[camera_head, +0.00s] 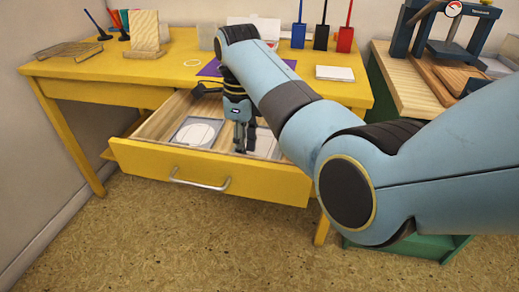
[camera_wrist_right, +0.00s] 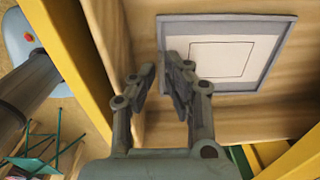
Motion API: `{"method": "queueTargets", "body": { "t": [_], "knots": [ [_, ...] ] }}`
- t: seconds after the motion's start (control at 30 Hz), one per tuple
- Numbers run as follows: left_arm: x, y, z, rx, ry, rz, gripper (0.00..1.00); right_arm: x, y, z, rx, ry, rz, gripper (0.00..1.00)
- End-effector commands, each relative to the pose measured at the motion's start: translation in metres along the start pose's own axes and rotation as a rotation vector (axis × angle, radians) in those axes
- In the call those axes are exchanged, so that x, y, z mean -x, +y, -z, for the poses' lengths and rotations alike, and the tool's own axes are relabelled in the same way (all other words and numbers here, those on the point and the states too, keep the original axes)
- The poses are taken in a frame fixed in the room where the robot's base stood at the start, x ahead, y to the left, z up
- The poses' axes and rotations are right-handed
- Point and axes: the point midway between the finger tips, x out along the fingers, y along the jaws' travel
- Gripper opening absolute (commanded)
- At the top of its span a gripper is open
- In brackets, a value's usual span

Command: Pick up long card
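My right gripper (camera_head: 245,150) points down into the open drawer, over its right part. In the wrist view its two fingers (camera_wrist_right: 160,82) stand apart with nothing between them. Beyond the fingers lies a grey-framed tray (camera_wrist_right: 168,42) holding a white card (camera_wrist_right: 222,58) with a thin rectangular outline. The fingers overlap the tray's left edge in that view; I cannot tell whether they touch it. In the head view another grey frame (camera_head: 176,137) with a white round shape lies in the drawer's left part. I cannot tell for sure which card is the long one. My left gripper is not in view.
The yellow drawer front (camera_head: 200,172) stands pulled out from the yellow desk (camera_head: 120,67). A press (camera_head: 445,30) stands on the right table. Drawer walls surround the gripper closely.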

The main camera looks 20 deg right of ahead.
Motion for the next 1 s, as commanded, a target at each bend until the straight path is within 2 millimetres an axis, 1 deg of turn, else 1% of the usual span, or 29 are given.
{"method": "queueTargets", "body": {
  "t": [0.03,0.1,0.2,0.4,0.43,0.5,0.87,0.97,1.0],
  "knots": [
    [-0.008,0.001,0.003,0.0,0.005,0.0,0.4,-0.015,0.0,0.001,0.0,0.003,-0.004,0.12],
    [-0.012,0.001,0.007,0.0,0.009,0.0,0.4,-0.026,0.001,0.001,0.0,0.004,-0.005,0.12],
    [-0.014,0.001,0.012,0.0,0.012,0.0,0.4,-0.034,0.0,0.001,0.0,0.001,-0.002,0.12],
    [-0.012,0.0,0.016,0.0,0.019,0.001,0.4,-0.033,0.0,0.001,0.0,0.0,-0.001,0.12],
    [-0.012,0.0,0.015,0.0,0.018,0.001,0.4,-0.033,0.0,0.001,0.0,0.0,-0.001,0.09],
    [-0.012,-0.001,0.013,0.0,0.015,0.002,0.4,-0.032,0.0,0.001,0.0,0.0,-0.001,0.0],
    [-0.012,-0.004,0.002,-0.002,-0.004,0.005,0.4,-0.032,0.0,0.001,0.0,0.0,-0.001,0.0],
    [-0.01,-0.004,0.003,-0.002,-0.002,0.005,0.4,-0.027,0.0,0.0,0.0,-0.001,0.0,0.0],
    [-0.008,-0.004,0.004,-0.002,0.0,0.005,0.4,-0.022,-0.001,0.0,0.0,-0.001,0.001,0.0]
  ]
}}
